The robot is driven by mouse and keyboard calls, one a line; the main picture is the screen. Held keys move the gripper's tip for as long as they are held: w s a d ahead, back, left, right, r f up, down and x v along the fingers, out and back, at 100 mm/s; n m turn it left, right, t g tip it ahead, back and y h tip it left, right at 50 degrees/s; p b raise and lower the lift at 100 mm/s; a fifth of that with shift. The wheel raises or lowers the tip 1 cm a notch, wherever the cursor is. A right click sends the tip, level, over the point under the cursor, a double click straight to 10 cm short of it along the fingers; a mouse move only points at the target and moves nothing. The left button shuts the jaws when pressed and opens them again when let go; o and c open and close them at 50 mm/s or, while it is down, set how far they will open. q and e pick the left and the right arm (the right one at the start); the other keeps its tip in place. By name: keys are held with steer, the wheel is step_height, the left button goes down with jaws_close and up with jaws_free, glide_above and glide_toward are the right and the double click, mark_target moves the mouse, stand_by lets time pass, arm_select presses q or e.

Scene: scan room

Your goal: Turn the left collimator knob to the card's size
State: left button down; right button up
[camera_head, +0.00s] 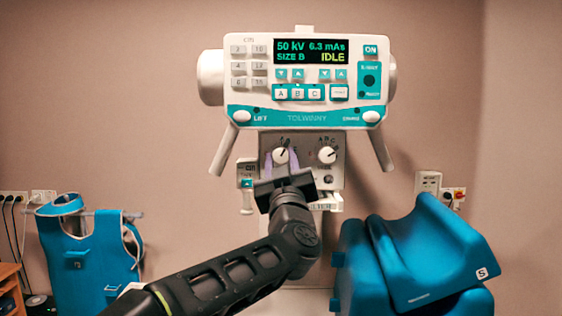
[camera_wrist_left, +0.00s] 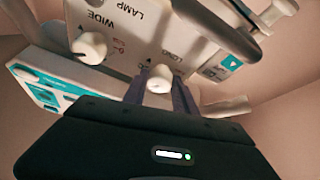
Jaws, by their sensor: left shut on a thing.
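The left collimator knob (camera_head: 281,156) is a white round dial with a dark pointer line on the grey collimator panel (camera_head: 306,178). The pointer is tilted up and to the right, near small letters that my gripper does not cover. My left gripper (camera_head: 281,162) comes up from below, its pale purple fingers on both sides of this knob and shut on it. The knob also shows between the fingers in the left wrist view (camera_wrist_left: 159,79). The right collimator knob (camera_head: 327,155) has letters above it. The console display (camera_head: 311,51) reads 50 kV, 6.3 mAs, SIZE B, IDLE. I see no separate card.
The white and teal console (camera_head: 305,117) hangs just above the panel, with handles (camera_head: 379,147) sloping down on both sides. A blue apron (camera_head: 88,255) hangs at the left. The wall between is bare.

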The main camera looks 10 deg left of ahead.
arm_select(q)
steer(key=c, duration=1)
jaws_free()
steer(key=shift+s+d+f+b, duration=0.15)
steer(key=shift+s+f+b, duration=0.2)
steer(key=shift+s, duration=0.1)
steer(key=b+v, duration=0.2)
steer(key=v, duration=0.4)
steer(key=shift+s+d+b, duration=0.15)
steer(key=shift+s+b, duration=0.2)
